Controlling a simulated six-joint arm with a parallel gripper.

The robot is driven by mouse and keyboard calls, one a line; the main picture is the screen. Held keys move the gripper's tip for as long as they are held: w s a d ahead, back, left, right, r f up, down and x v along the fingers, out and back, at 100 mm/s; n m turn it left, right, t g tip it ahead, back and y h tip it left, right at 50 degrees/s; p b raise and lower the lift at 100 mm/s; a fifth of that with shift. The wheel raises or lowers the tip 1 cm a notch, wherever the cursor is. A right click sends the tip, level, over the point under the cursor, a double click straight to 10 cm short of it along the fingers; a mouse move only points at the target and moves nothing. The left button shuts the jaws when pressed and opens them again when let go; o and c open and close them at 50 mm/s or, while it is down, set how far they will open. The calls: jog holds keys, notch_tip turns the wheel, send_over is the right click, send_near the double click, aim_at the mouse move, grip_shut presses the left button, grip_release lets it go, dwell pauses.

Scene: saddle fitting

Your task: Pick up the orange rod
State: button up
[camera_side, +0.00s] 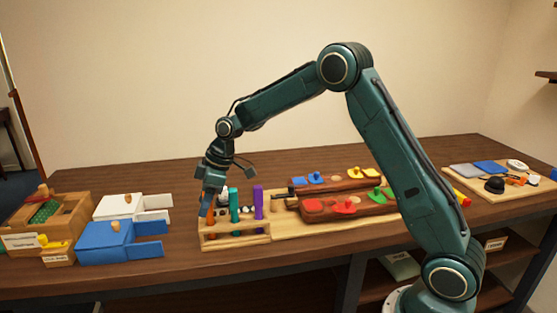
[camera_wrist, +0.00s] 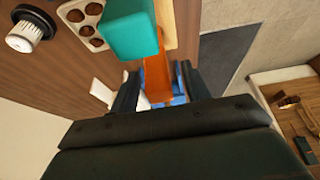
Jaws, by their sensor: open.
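The orange rod (camera_side: 210,224) stands upright in the left end of a wooden rack (camera_side: 235,241) in the side view. My gripper (camera_side: 209,196) points down over its top, with the fingers around the upper part of the rod. In the wrist view the orange rod (camera_wrist: 156,78) shows between the two dark fingers of my gripper (camera_wrist: 158,84), which are open. A teal rod (camera_side: 234,206) stands just right of it and looms large in the wrist view (camera_wrist: 130,32). The contact between fingers and rod is not clear.
A purple rod (camera_side: 258,203) stands farther right in the rack. A blue box (camera_side: 105,243) and a white box (camera_side: 118,207) lie to the left. Red-brown trays (camera_side: 345,209) with coloured knobbed pieces lie to the right. The teal rod is close beside my fingers.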

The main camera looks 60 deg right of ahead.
grip_shut()
jog(key=shift+r, duration=0.15)
notch_tip(320, 180, up, 20)
dwell(0.9)
dwell(0.5)
